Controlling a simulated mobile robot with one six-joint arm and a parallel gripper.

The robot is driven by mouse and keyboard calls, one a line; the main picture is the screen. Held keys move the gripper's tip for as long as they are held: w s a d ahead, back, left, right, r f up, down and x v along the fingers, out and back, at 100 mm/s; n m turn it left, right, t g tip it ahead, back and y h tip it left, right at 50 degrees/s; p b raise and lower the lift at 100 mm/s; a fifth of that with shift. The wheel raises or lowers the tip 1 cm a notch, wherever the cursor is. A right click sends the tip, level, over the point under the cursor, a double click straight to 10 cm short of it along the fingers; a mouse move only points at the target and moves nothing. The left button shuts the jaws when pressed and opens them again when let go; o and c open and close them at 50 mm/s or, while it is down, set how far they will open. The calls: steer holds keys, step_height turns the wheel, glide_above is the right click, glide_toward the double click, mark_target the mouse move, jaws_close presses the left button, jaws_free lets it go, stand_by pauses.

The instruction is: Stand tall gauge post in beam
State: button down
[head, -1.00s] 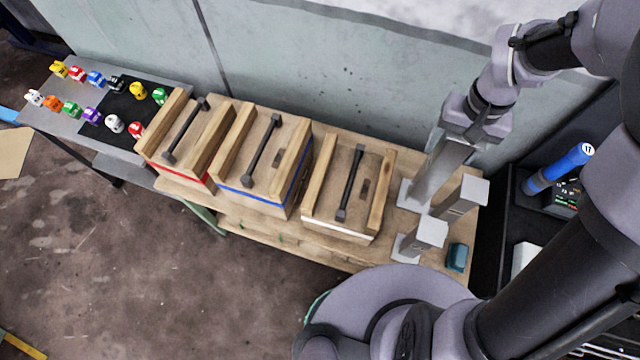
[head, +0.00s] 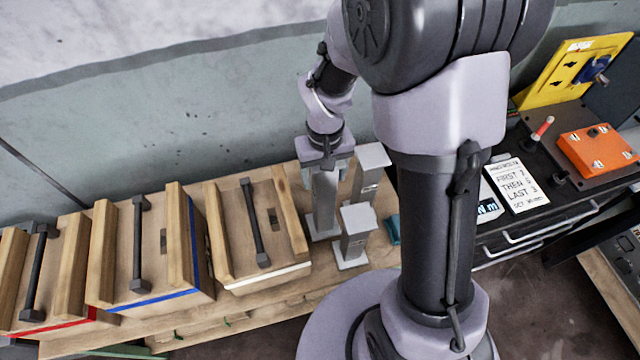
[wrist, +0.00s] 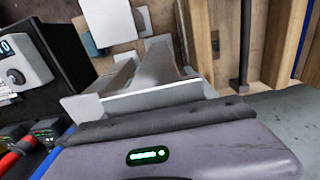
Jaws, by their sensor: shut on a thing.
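The tall gauge post (head: 324,207) is a grey column on a flat base plate near the right end of the wooden bench. It looks upright. My gripper (head: 324,165) is shut on its upper part from above, and the jaws hide its top. Whether its base touches the bench is hard to tell. Two shorter grey posts, one behind right (head: 370,172) and one in front right (head: 355,236), stand close beside it. The wrist view shows the held post (wrist: 158,68) beyond my gripper body. I cannot pick out a beam in these views.
Wooden boxes with dark bar handles stand left of the posts: white-striped (head: 262,235), blue-striped (head: 150,250) and red-striped (head: 38,280). A small teal block (head: 393,229) lies right of the posts. A black bench farther right carries a lettered white card (head: 515,185) and an orange box (head: 598,150).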

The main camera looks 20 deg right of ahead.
mark_target(324, 197)
steer(key=shift+f+b, duration=0.5)
steer(key=shift+f, duration=1.2)
steer(key=shift+c, duration=1.4)
jaws_free()
